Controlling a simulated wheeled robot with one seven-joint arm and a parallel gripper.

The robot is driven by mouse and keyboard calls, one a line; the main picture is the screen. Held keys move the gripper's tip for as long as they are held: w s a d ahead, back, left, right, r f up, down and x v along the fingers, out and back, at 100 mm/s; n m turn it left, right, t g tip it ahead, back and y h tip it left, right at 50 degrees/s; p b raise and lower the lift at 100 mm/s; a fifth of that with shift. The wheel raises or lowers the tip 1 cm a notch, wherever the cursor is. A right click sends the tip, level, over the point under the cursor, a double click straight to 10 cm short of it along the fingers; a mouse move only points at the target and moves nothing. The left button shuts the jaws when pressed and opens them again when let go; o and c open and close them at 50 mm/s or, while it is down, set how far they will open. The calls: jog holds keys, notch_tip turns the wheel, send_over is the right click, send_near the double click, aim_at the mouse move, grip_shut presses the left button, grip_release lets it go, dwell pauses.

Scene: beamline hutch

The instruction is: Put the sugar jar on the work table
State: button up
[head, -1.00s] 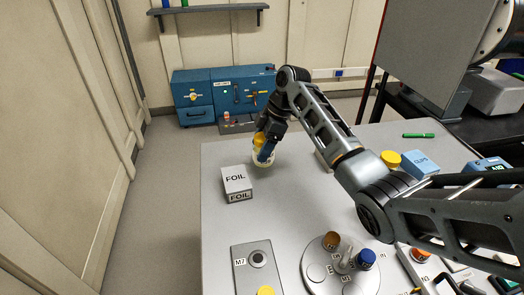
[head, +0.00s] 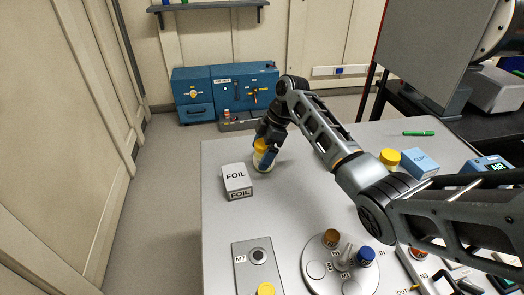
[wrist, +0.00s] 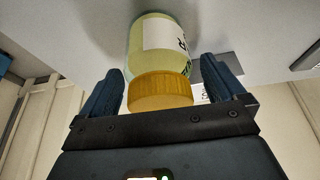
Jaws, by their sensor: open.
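The sugar jar (head: 259,163) is a pale jar with a yellow lid and a white label whose visible end reads "R". It stands upright on the grey work table (head: 222,230), near its far left edge. My gripper (head: 266,152) is at the jar, partly covering it in the head view. In the wrist view the jar (wrist: 158,45) shows beyond its yellow lid (wrist: 160,92). My gripper's blue fingers (wrist: 163,85) are open on either side of the lid, with a gap at each side.
A FOIL box (head: 237,182) stands just left of the jar. Nearer are an M7 plate (head: 258,272) and a round plate (head: 318,258) with small pots. A yellow-lidded item (head: 390,157) and a blue CLIPS box (head: 419,163) stand at the right. The table's middle is fairly clear.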

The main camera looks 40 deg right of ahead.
jog(key=b+v, duration=0.1)
jog(key=v, duration=1.1)
